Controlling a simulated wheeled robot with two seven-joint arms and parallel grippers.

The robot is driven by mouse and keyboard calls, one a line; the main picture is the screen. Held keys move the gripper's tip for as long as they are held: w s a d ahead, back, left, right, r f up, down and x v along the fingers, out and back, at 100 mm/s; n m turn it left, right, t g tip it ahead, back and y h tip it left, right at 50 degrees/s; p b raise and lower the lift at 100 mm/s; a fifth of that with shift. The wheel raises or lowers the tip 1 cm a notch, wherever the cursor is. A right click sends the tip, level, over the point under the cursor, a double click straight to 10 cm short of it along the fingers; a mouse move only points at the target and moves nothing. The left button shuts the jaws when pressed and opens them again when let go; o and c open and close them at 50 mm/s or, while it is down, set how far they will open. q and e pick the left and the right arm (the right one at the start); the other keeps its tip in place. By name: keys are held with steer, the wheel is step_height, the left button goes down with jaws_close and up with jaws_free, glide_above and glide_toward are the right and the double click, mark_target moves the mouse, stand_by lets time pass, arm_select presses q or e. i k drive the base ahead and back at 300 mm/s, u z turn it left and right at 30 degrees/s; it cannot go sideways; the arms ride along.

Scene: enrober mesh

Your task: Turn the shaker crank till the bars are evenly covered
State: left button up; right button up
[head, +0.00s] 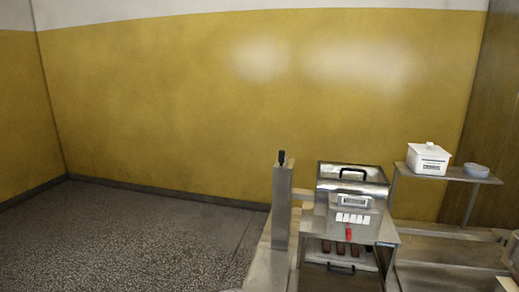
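A steel enrober machine (352,188) with a black-handled lid stands at the lower right of the head view. A grey upright post (282,208) stands at its left, with a black knob (282,158) on top. A small red handle (349,234) sits on the machine's front. I cannot tell for certain which of these is the shaker crank. Several dark brown bars (340,249) lie in the opening below the red handle; how evenly they are covered is too small to tell. Neither of my grippers shows in the head view.
A shelf (455,174) at the right holds a white lidded box (428,159) and a stack of grey bowls (476,170). A steel counter (445,250) extends below the shelf. The speckled floor (130,235) at the left is clear up to the yellow wall.

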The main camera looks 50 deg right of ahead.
mark_target(282, 159)
steer(key=z, duration=1.5)
